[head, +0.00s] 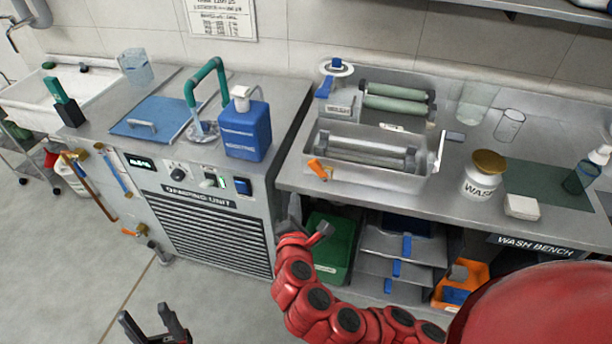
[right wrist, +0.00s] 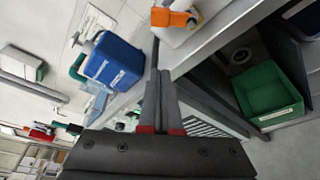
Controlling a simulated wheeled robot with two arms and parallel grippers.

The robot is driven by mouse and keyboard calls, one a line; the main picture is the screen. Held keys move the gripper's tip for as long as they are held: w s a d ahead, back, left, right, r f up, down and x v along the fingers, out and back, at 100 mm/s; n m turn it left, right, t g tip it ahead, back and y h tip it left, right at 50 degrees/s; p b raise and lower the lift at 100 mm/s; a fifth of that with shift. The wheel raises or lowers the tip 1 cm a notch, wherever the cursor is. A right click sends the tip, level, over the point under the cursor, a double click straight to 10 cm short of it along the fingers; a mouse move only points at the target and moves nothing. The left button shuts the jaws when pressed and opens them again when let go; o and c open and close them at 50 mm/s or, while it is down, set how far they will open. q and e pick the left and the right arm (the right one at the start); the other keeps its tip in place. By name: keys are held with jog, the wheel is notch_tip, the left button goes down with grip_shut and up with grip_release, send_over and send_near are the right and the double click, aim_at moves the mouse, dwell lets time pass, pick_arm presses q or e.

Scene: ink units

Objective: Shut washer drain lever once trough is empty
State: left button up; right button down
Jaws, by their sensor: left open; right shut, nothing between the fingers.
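The washer trough (head: 400,183) is a steel basin on the wash bench with grey rollers lying in it. I cannot tell whether liquid is in it. An orange drain lever (head: 318,169) sits at its front left corner, tilted; an orange part at the bench edge also shows in the right wrist view (right wrist: 178,17). My right gripper (head: 294,208) is shut and empty, below and left of the lever, in front of the bench edge and apart from the lever. Its fingers (right wrist: 158,75) are together in the right wrist view. My left gripper (head: 155,322) is open and empty, low over the floor.
A blue bottle (head: 246,130) stands on the dampening unit (head: 205,228) at left. A white jar (head: 481,178) stands right of the trough. A green bin (head: 329,248) and shelves (head: 405,245) are under the bench.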

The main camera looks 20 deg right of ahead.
aim_at(319, 170)
jog(key=shift+w, duration=0.1)
jog(key=w+d+p, duration=0.3)
jog(key=w+d, duration=0.2)
jog(key=w, duration=0.2)
jog(key=shift+w+d+r, duration=0.15)
jog(key=shift+d, duration=0.2)
dwell(0.3)
